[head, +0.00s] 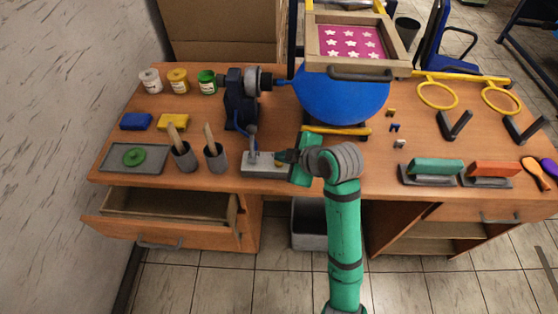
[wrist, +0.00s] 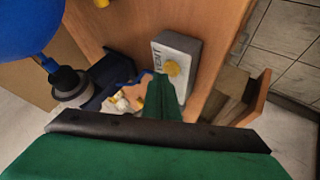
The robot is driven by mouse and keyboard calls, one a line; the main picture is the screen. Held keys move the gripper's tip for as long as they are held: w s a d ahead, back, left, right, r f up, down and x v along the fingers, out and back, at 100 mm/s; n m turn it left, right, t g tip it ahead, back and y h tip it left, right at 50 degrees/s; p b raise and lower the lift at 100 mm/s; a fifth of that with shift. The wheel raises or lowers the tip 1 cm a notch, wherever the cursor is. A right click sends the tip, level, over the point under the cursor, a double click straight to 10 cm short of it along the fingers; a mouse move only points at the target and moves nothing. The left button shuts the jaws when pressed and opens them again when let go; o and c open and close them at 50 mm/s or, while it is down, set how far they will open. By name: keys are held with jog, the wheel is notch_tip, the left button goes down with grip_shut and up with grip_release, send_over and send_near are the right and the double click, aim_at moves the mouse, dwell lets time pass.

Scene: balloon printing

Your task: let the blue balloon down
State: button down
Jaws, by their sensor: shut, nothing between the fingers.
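The round blue balloon (head: 340,98) is full, its neck at the nozzle of a dark blue inflator (head: 240,102); in the wrist view the balloon (wrist: 30,25) fills the upper left corner. A grey box (head: 255,170) with a yellow button stands by the table's front edge. In the wrist view the box (wrist: 185,47) carries lettering that seems to read VENT, beside its yellow button (wrist: 172,68). My gripper (head: 283,156) is shut and empty, close by the button; whether it touches is unclear. Its green fingers (wrist: 160,92) point at the box in the wrist view.
A framed pink star screen (head: 312,42) stands above the balloon's back. Two grey cups with sticks (head: 182,158) stand left of the box. An open drawer (head: 165,206) juts out below the tabletop. Green and orange-handled tools (head: 436,168) lie at right.

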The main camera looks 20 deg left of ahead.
aim_at(282, 164)
jog(key=shift+f, duration=0.5)
dwell(4.0)
dwell(0.4)
jog(key=shift+r, duration=0.9)
jog(key=shift+r, duration=0.1)
jog(key=shift+r, duration=2.4)
jog(key=shift+a, duration=0.1)
